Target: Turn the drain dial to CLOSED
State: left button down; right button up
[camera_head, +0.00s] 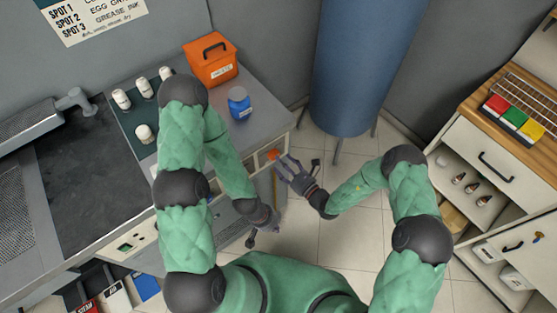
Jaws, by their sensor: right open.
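A small orange-red knob (273,154), which looks like the drain dial, sits on the pale front panel at the right end of the counter. Its marking is too small to read. My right gripper (284,168) is open, with its fingertips close beside the knob. I cannot tell whether they touch it. My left gripper (262,229) hangs lower, in front of the counter and away from the knob. Its fingers are partly hidden and too dark to judge.
The grey counter (265,117) carries an orange box (211,62), a blue jar (239,102) and several white bottles. A blue cylinder (363,60) stands behind the gap. A wood-topped cabinet (480,115) is at right. Tiled floor (366,222) is clear between.

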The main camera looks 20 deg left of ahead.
aim_at(274, 155)
jog(key=shift+x, duration=1.35)
jog(key=c, duration=1.1)
jog(key=shift+c, duration=0.2)
jog(key=shift+s+n, duration=0.1)
jog(key=shift+n, duration=0.2)
jog(key=shift+n+h+p, duration=0.4)
jog(key=shift+n+p, duration=0.5)
jog(key=shift+n, duration=3.25)
jog(key=shift+n+h+p, duration=0.4)
jog(key=shift+n+p, duration=0.5)
jog(key=shift+n, duration=3.25)
